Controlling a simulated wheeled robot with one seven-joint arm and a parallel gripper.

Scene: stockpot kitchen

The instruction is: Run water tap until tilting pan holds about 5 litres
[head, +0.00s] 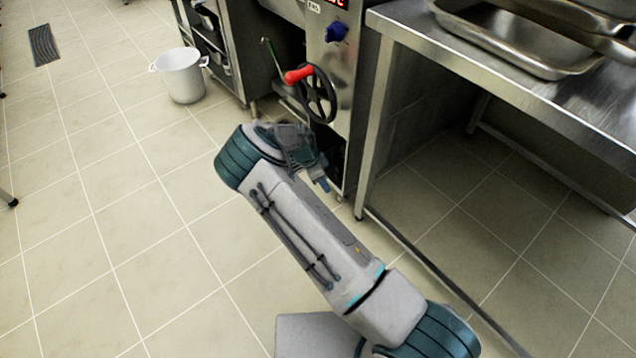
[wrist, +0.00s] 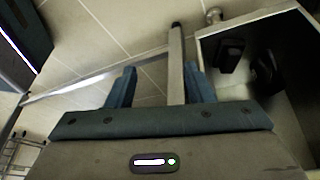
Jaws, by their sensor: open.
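The front column (head: 343,75) of what looks like the tilting pan unit stands at the top middle of the head view. It carries a blue knob (head: 337,32), a partly cut-off red display, and a black handwheel (head: 318,95) with a red handle (head: 298,74). The pan's inside and the water tap are not in view. My gripper (head: 322,178) is low in front of the unit, below the handwheel. In the wrist view my gripper (wrist: 158,88) is open, its two blue fingers apart. A grey metal leg shows between and beyond them; I see nothing gripped.
A steel table (head: 450,62) with metal trays (head: 520,40) stands at the right, its leg (head: 372,130) close to my gripper. A white pot (head: 181,75) sits on the floor at the left. A floor drain (head: 43,45) lies farther left.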

